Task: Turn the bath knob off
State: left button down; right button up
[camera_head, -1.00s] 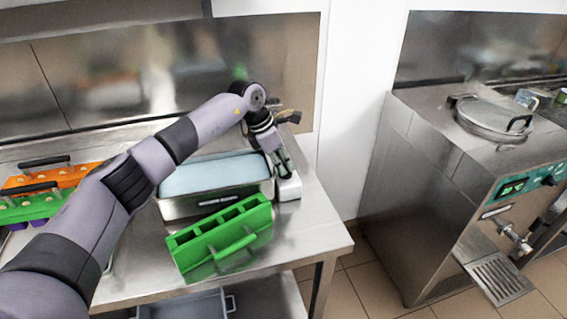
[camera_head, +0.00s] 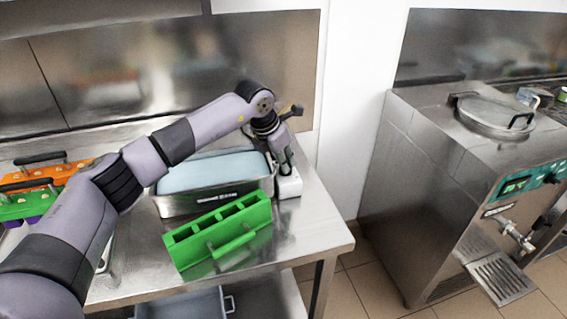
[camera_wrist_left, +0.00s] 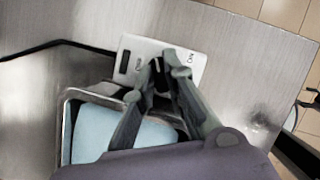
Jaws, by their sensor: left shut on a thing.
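The bath (camera_head: 215,200) is a steel tank with a pale blue top on the left steel counter. A white control box (camera_head: 291,187) stands at its right end; it also shows in the left wrist view (camera_wrist_left: 128,47), with a dark slot and small markings on top. My left gripper (camera_head: 284,168) reaches down over this box. In the left wrist view its fingers (camera_wrist_left: 163,75) are shut on a small dark knob on top of the box, mostly hidden between them. I cannot tell the knob's exact angle. My right gripper is not in view.
A green mould holder (camera_head: 220,238) stands in front of the bath. Orange (camera_head: 75,173) and green (camera_head: 45,207) moulds lie at the far left, partly behind my arm. A steel batch freezer (camera_head: 420,170) stands to the right, across a floor gap.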

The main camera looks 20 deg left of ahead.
pick_arm(q)
jog(key=n+b, duration=0.1)
jog(key=n+y+b, duration=0.1)
jog(key=n, duration=0.1)
jog(key=shift+d+f+n+y, duration=0.15)
jog(key=shift+f+n+y, duration=0.15)
jog(key=shift+f, duration=0.05)
jog(key=n+y+b, duration=0.1)
jog(key=n+b, duration=0.1)
jog(key=n, duration=0.1)
jog(key=shift+d+n+b, duration=0.1)
jog(key=shift+n+b, duration=0.2)
jog(key=shift+b, duration=0.1)
jog(key=n+y+b, duration=0.1)
jog(key=n+b, duration=0.1)
jog(key=n, duration=0.1)
jog(key=shift+d, duration=0.1)
jog(key=shift+r+n+y+b, duration=0.1)
jog(key=shift+n+y+b, duration=0.4)
jog(key=shift+n, duration=0.6)
jog(key=c, duration=1.8)
grip_release()
jog(key=shift+s, duration=0.1)
jog(key=shift+o, duration=0.8)
jog(key=shift+r, duration=0.1)
jog(key=v, duration=1.1)
jog(key=shift+d+r, duration=0.2)
jog(key=shift+r, duration=0.25)
